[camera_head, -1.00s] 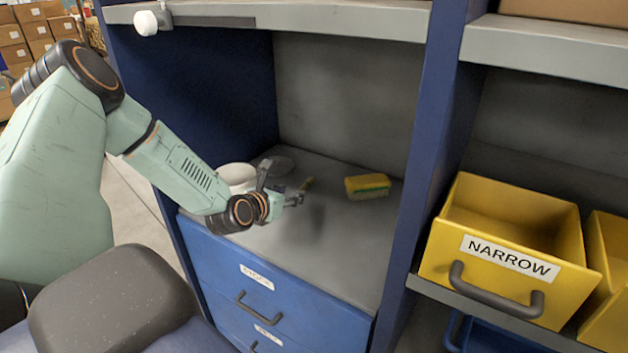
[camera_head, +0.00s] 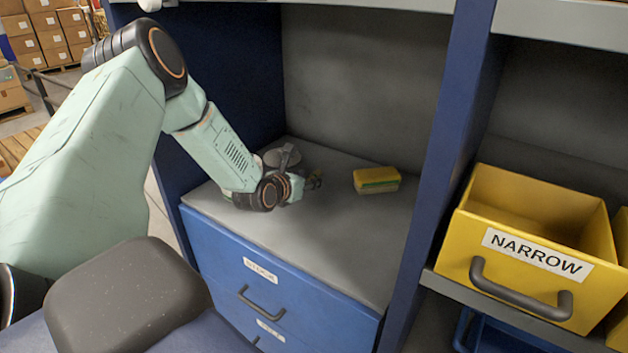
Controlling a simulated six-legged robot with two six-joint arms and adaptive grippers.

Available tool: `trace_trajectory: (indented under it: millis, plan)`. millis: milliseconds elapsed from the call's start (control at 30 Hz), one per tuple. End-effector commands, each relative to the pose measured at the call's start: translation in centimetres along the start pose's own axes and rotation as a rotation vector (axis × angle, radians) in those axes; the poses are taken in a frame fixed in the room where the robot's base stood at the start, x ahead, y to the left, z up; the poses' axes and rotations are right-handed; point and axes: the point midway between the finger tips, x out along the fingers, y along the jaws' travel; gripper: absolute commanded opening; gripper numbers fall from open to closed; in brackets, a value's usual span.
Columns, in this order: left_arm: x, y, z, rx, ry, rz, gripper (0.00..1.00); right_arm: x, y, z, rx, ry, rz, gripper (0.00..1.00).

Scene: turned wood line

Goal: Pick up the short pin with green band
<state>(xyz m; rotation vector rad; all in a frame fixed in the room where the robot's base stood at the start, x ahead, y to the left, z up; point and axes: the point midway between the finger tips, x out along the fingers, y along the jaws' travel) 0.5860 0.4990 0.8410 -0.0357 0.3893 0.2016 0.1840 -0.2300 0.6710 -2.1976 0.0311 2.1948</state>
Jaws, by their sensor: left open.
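My left gripper (camera_head: 314,180) is over the grey shelf board inside the blue cabinet, low and close to the surface. Its fingers are small and dark in the picture, and its jaws are open. The short pin with green band cannot be made out clearly. The gripper and wrist cover the spot where a small yellowish piece showed earlier, and I cannot tell if the pin lies between the fingers. My right gripper is not in view.
A yellow and green sponge (camera_head: 377,180) lies right of the gripper on the shelf board (camera_head: 330,245). Blue drawers (camera_head: 262,300) sit below. A blue upright (camera_head: 440,180) separates this bay from a yellow bin labelled NARROW (camera_head: 535,250). The board's front right is clear.

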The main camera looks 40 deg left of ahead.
Motion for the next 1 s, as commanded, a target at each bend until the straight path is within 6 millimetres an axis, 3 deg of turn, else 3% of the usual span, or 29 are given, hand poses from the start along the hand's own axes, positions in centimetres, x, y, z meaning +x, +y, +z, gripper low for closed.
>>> trace_trajectory:
  millis: [133,400,867,1000]
  plan:
    - [1.32,-0.04,-0.12,0.001,0.001,-0.001,0.45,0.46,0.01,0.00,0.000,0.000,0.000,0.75]
    - [1.51,-0.02,0.03,-0.001,0.001,0.000,0.44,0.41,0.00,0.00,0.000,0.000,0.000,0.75]
    - [1.48,-0.01,0.02,-0.001,0.001,0.000,0.05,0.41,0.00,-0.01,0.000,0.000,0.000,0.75]
    - [1.48,-0.01,0.02,-0.001,0.001,0.000,0.04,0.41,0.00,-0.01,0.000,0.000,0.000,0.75]
